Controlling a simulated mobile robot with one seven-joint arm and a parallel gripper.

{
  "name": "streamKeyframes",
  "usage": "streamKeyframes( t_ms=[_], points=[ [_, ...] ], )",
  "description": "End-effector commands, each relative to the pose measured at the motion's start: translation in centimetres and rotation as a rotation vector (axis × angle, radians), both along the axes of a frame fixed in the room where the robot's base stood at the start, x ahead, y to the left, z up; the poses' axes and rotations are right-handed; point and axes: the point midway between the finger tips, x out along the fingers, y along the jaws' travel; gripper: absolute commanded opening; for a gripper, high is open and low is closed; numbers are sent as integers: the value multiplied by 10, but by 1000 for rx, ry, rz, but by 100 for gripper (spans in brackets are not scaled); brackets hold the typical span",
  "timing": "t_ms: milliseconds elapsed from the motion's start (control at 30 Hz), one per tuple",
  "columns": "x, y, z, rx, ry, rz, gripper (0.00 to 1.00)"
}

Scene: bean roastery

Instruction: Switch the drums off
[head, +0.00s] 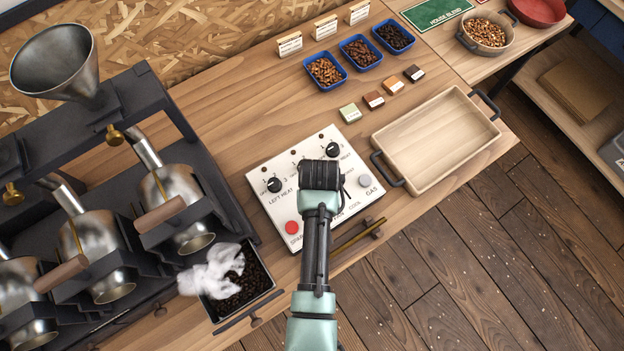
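A white control panel (275,212) lies on the wooden counter. It has a black knob (273,185) marked left heat, another black knob (332,149) at its upper right, a red button (291,227) at its lower left, and a grey round button (364,181) near the gas label. Three metal drums (178,196) sit in the dark roaster frame at the left. My gripper (320,172) is over the middle of the panel and hides part of its controls. Its fingertips are hidden from this view, so I cannot tell contact or opening.
A tray of dark beans (240,290) with white smoke above it stands below the nearest drum. An empty wooden tray (435,137) lies right of the panel. Blue bean trays (325,73) and small colour blocks (349,113) are behind. A brass rail (358,236) runs along the front edge.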

Motion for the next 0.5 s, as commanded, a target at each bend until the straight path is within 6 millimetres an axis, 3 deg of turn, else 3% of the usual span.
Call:
streamKeyframes(
  t_ms=[500],
  points=[
    [0,0,-8,0,0,0,0]
  ],
)
